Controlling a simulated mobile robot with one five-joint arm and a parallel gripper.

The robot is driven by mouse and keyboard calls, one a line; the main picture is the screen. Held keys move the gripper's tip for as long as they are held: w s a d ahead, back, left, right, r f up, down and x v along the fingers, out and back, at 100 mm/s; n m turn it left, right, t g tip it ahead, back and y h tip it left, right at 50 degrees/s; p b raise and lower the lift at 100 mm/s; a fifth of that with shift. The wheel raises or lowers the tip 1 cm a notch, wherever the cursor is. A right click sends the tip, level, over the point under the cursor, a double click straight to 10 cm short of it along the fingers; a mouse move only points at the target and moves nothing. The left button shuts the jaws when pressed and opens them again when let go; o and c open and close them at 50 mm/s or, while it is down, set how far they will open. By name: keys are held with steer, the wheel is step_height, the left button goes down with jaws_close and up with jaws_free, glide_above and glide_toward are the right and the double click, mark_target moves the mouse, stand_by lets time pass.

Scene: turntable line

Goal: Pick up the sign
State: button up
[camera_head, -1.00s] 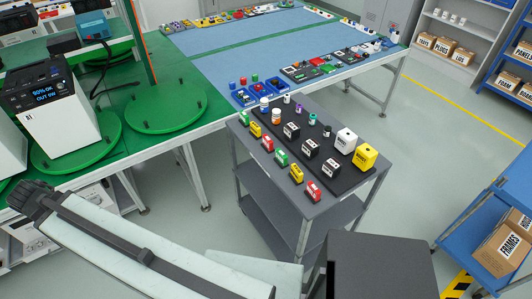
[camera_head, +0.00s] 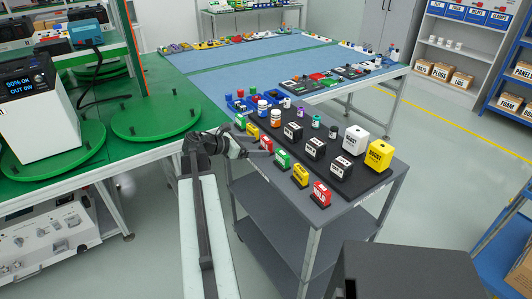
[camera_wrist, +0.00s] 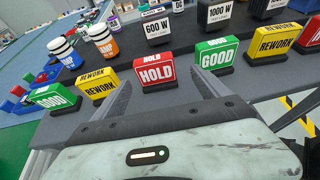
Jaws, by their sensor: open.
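Several small coloured signs stand in a row along the near edge of the grey cart (camera_head: 268,215). A red HOLD sign (camera_wrist: 156,72) stands ahead of my gripper (camera_wrist: 163,92), roughly between its two spread fingers. In the head view this red sign (camera_head: 266,145) is just right of my gripper (camera_head: 243,148). A yellow REWORK sign (camera_wrist: 97,85) and a green GOOD sign (camera_wrist: 52,97) stand to its left. Another green GOOD sign (camera_wrist: 216,55) and yellow REWORK sign (camera_wrist: 270,42) stand to its right. My gripper is open and empty.
Behind the signs are black boxes (camera_head: 315,148), a white box (camera_head: 355,139), a yellow box (camera_head: 379,154) and bottles (camera_head: 276,117). Green turntables (camera_head: 155,118) sit on the bench at left. Floor right of the cart is open, before a blue rack (camera_head: 510,225).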

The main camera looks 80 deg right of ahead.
mark_target(264, 147)
steer(key=x, duration=0.1)
steer(key=b+x, duration=0.1)
steer(key=x, duration=0.1)
steer(key=b+x, duration=0.1)
steer(key=x, duration=0.1)
steer(key=shift+w+d+f, duration=0.1)
steer(key=shift+w+f, duration=0.15)
steer(key=shift+w, duration=0.05)
steer(key=shift+s+d, duration=0.25)
steer(key=shift+s, duration=0.05)
steer(key=shift+r, duration=0.1)
steer(key=c, duration=1.5)
